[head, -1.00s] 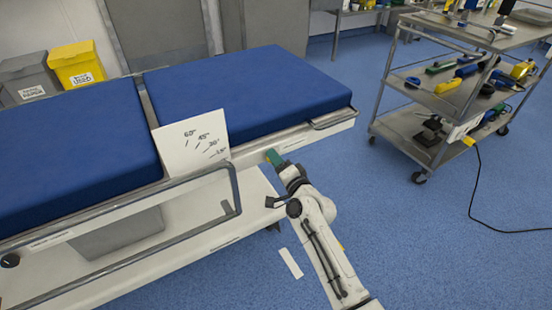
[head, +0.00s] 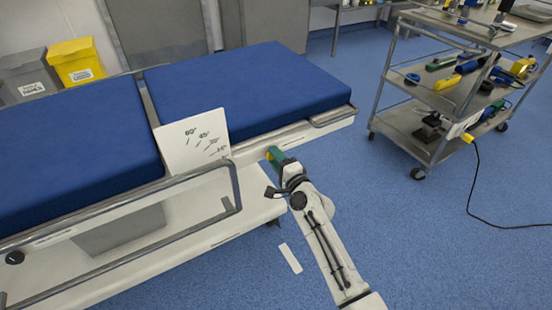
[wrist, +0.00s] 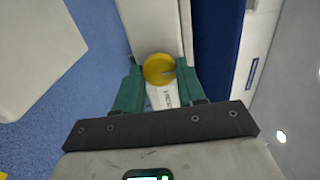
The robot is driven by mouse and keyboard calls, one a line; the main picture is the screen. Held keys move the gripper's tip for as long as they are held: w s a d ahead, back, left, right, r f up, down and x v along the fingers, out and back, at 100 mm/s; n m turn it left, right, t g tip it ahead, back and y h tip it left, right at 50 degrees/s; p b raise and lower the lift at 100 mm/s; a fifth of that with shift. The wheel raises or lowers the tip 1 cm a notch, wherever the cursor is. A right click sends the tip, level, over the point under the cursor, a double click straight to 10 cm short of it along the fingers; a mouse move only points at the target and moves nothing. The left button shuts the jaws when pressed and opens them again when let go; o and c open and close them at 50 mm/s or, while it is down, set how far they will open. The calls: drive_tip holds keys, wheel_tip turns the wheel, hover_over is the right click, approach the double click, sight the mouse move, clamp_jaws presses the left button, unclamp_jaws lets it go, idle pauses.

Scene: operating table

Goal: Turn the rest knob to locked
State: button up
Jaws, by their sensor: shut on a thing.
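The rest knob is a round yellow disc (wrist: 157,67) with a dark pointer mark at its right side in the wrist view. It sits on the white side rail of the operating table (head: 250,90). My gripper (wrist: 161,74) has its green fingers on both sides of the knob and is shut on it. A white label with small print lies just below the knob. In the head view my gripper (head: 274,155) is at the table's side, and the knob is hidden there. The white angle plate (head: 192,148) with degree marks stands left of it.
A metal side rail (head: 150,185) runs left of my gripper. A dark knob (head: 14,258) sits at the lower left. A steel trolley (head: 400,110) with tools stands at the right, its cable on the floor.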

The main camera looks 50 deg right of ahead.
drive_tip(key=shift+f, duration=0.1)
drive_tip(key=o, duration=1.1)
drive_tip(key=shift+c, duration=0.2)
drive_tip(key=v, duration=1.1)
drive_tip(key=shift+w, duration=0.1)
